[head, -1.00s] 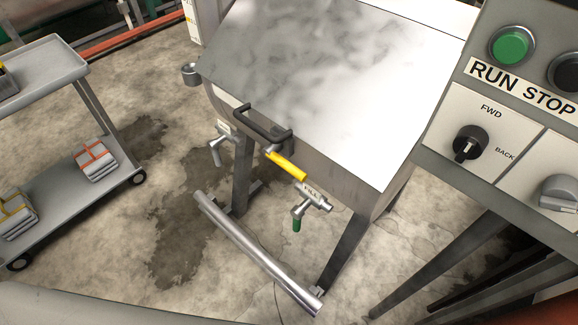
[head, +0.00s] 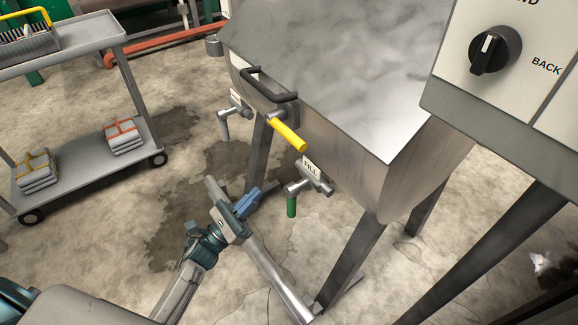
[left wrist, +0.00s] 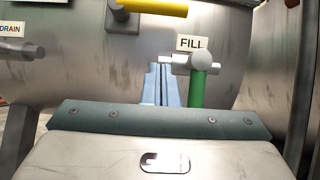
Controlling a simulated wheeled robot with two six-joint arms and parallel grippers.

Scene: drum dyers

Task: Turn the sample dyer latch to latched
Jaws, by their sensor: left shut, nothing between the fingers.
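The dyer latch is a yellow lever (head: 289,136) on the front of the steel dyer (head: 400,165), just below the black lid handle (head: 268,90). It runs from its grey pivot toward the lower right in the head view. In the left wrist view the yellow lever (left wrist: 155,7) lies roughly level along the top edge, cut off there. My left gripper (head: 256,195) is shut and empty, below and left of the latch, apart from it. Its blue fingers (left wrist: 165,85) point at the dyer's front in the left wrist view. My right gripper is not in view.
A fill valve with a green handle (head: 292,205) sits right of my left gripper. A drain valve (head: 228,120) is left of the latch. A control panel (head: 500,85) stands at right, a grey cart (head: 75,48) at left. Floor between cart and dyer is open.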

